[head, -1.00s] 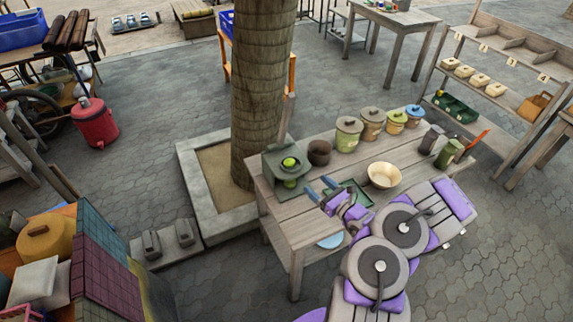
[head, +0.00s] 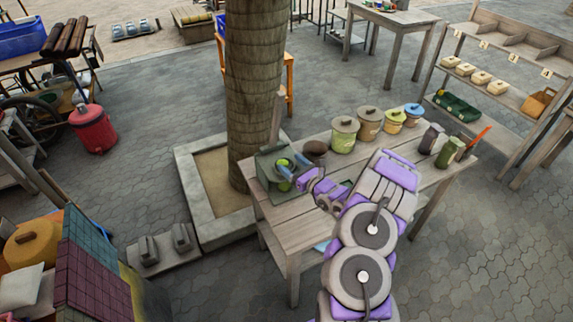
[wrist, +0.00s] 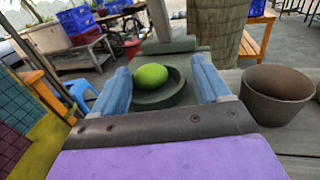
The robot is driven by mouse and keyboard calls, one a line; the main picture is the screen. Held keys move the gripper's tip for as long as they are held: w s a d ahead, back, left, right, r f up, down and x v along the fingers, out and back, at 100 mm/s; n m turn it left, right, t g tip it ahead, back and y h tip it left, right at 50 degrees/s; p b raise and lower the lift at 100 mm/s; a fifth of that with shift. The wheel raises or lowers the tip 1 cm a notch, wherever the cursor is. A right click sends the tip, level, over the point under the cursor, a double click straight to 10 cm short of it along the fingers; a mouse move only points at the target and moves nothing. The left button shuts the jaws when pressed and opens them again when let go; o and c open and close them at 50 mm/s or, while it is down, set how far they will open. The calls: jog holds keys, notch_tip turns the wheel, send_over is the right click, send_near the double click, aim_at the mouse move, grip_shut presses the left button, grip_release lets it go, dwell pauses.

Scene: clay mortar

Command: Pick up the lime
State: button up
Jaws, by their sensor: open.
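The lime (wrist: 151,76) is a bright green, rounded fruit resting in a dark green bowl (wrist: 178,97) in the wrist view. In the head view the lime (head: 283,163) shows at the green mortar stand (head: 267,176) on the table's left end, partly covered by my gripper. My gripper (head: 292,168) is open, its blue fingers at the stand. In the wrist view my gripper (wrist: 160,66) has one finger on each side of the lime, with visible gaps. It holds nothing.
A brown pot (head: 315,151) stands close right of the mortar stand; it also shows in the wrist view (wrist: 272,96). Lidded jars (head: 344,134) line the table's back edge. A tree trunk (head: 256,95) rises behind. The wooden table (head: 290,224) is bare at its front left.

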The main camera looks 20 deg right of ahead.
aim_at(284, 165)
jog(key=shift+w+a+r, duration=0.1)
jog(key=shift+w+a, duration=0.15)
jog(key=shift+a, duration=0.15)
jog(key=shift+w+a, duration=0.25)
jog(key=shift+a, duration=0.2)
jog(key=shift+w+a, duration=0.2)
jog(key=shift+a, duration=0.55)
jog(key=shift+s, duration=0.1)
jog(key=shift+c, duration=0.4)
jog(key=shift+d, duration=0.2)
jog(key=shift+c, duration=0.9)
jog(key=shift+d, duration=0.85)
jog(key=c, duration=0.4)
jog(key=shift+a, duration=0.25)
jog(key=c, duration=0.3)
jog(key=shift+a, duration=0.5)
jog(key=shift+c, duration=1.3)
jog(key=shift+d+r, duration=0.4)
notch_tip(284, 165, up, 3)
jog(key=shift+d+r+p, duration=0.1)
jog(key=shift+p, duration=0.6)
jog(key=p+v, duration=0.3)
jog(key=v, duration=1.3)
jog(key=shift+r, duration=0.5)
